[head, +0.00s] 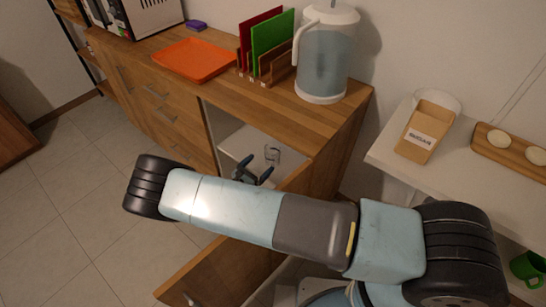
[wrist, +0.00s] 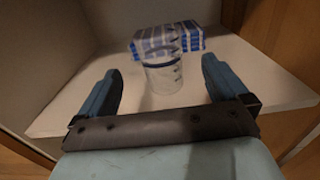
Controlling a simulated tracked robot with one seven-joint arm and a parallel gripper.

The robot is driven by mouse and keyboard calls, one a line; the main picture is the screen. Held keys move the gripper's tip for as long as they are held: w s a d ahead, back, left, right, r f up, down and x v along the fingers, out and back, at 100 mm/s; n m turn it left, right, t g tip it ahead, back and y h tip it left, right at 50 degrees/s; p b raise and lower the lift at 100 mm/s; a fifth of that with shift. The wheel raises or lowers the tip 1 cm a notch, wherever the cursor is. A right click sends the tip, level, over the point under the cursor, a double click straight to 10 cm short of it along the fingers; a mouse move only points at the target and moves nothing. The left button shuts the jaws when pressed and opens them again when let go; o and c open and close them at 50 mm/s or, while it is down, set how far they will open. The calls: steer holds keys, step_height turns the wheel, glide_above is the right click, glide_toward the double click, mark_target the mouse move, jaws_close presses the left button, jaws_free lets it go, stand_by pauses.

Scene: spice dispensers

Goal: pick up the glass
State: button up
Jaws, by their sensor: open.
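The glass (head: 272,154) is a small clear tumbler standing on the white shelf (head: 238,143) inside the open wooden cabinet. In the wrist view the glass (wrist: 163,78) stands upright ahead of my gripper, roughly centred between its fingers, with a dark band near its rim. My gripper (head: 255,168) is open and empty at the cabinet opening. In the wrist view its two blue-grey fingers (wrist: 158,84) are spread wide, and the glass looks to be beyond their tips. I see no contact.
A blue-and-white striped package (wrist: 168,38) lies right behind the glass. The open cabinet door (head: 220,268) is below my arm. On the counter above are an orange tray (head: 194,60), cutting boards (head: 268,40) and a water pitcher (head: 326,55). A white side table (head: 385,150) stands at right.

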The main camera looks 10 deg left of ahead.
mark_target(276, 148)
steer(key=shift+x, duration=4.65)
steer(key=shift+c, duration=0.4)
steer(key=c, duration=1)
steer(key=shift+r, duration=0.1)
